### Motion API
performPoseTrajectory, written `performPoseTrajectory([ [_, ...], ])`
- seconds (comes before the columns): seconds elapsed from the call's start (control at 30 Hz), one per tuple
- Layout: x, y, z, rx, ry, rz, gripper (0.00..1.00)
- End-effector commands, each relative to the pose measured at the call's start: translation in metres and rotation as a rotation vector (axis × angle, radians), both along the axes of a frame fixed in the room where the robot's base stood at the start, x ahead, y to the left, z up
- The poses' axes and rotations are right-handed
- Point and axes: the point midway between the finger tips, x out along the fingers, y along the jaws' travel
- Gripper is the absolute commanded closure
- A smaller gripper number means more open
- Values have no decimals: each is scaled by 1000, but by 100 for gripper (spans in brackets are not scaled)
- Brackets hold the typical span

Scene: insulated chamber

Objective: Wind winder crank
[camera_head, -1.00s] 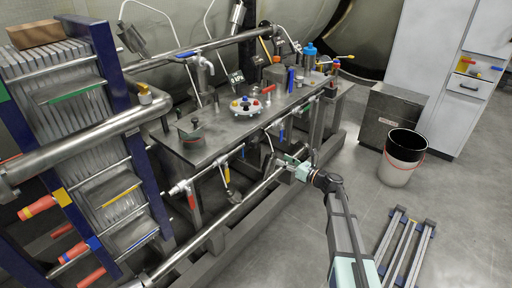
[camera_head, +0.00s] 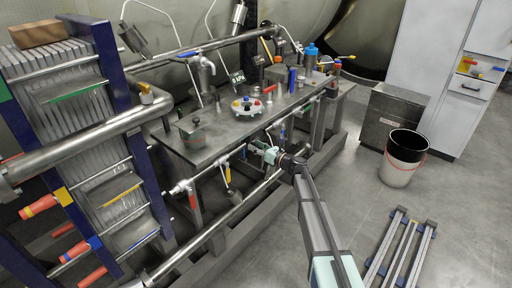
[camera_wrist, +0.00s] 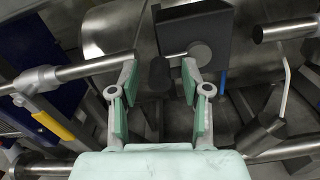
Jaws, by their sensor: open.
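In the wrist view, a dark box-shaped housing (camera_wrist: 215,30) with a round metal hub (camera_wrist: 200,52) is ahead of my gripper; it looks like the winder. A short dark handle (camera_wrist: 160,75), apparently its crank grip, appears between my two fingers. My gripper (camera_wrist: 157,85) is open, one finger on each side of the handle. I cannot tell whether either finger touches it. In the head view my gripper (camera_head: 264,152) is at the front edge of the metal bench, where the winder and crank are too small or hidden to make out.
The metal bench (camera_head: 215,140) carries a round white tray with coloured knobs (camera_head: 246,106) and other fittings. A horizontal pipe (camera_head: 235,212) runs low along its front. A yellow-handled valve (camera_wrist: 52,126) is at left in the wrist view.

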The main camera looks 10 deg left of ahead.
Motion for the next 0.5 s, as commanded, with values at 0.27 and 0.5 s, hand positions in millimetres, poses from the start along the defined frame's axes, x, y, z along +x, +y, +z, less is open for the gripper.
performPoseTrajectory([
  [0.27, 3, 4, 0, 0, 0, 0, 52],
  [0.5, 2, 4, 0, 0, 0, 0, 100],
])
